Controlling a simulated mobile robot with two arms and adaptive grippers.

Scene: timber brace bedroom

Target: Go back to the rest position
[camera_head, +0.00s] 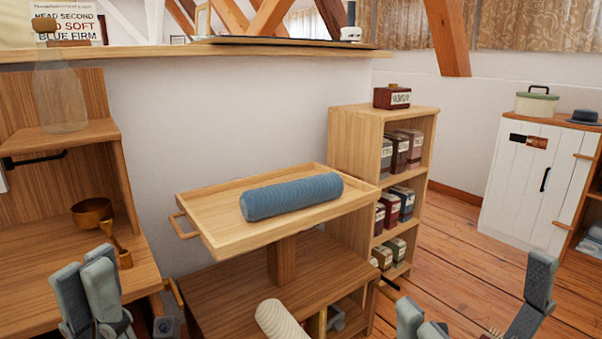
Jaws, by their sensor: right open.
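My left gripper (88,280) is at the bottom left, in front of the wooden shelf unit. Its grey fingers stand upright close together, and I see nothing held between them. I cannot tell whether it is fully shut. My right gripper (480,305) is at the bottom right, its fingers spread wide apart and empty, with the plank floor behind it. A blue bolster (290,196) lies on a wooden tray-topped stand (232,238), apart from both grippers. A cream ribbed roll (278,320) lies lower down, cut off by the bottom edge.
A wooden shelf unit (60,235) at left holds a glass bottle (60,98) and a copper-coloured cup (92,212). A bookcase (354,140) with labelled boxes stands behind the stand. A white cabinet (520,185) is at right. Plank floor (455,245) lies open between them.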

